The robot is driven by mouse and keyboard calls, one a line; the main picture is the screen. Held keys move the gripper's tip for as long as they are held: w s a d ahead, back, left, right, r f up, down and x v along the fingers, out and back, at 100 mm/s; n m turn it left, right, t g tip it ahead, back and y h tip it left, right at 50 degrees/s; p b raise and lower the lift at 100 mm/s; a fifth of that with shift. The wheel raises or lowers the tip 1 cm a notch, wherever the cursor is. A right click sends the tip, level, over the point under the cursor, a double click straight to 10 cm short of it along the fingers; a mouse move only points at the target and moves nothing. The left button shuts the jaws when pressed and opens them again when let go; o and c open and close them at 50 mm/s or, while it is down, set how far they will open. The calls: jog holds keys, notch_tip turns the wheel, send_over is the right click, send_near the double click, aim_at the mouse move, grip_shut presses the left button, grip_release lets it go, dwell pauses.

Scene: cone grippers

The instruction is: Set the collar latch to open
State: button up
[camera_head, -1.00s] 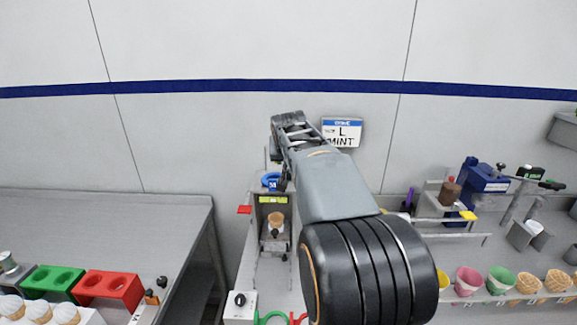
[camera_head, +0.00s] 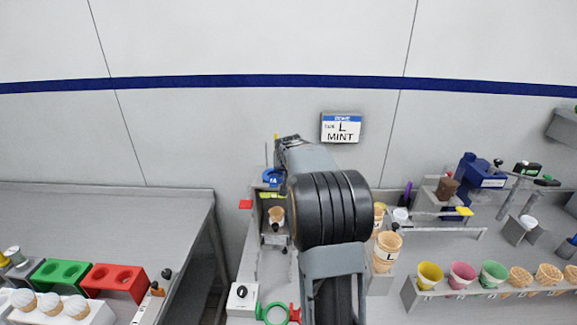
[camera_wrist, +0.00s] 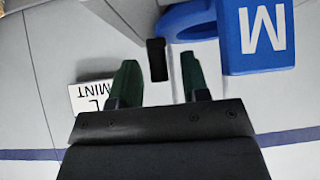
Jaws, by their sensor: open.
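A blue ring-shaped collar with a white letter M on its block (camera_wrist: 258,38) is at the upper right of the wrist view. It also shows small at the top of the narrow stand in the head view (camera_head: 272,176). A black upright tab (camera_wrist: 157,60), which looks like the latch lever, is beside the ring. My gripper (camera_wrist: 160,82) is open, with its two dark green fingers on either side of the black tab. Whether they touch it I cannot tell. In the head view my arm hides the fingertips.
A stand holding a cone (camera_head: 276,216) is below the collar. An order sign reading L MINT (camera_head: 341,128) hangs on the wall. Cones in a rack (camera_head: 490,281) and a blue machine (camera_head: 475,180) are at right. Green (camera_head: 60,275) and red (camera_head: 114,280) holders are at left.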

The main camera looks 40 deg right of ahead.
jog(key=shift+c, duration=0.2)
grip_shut()
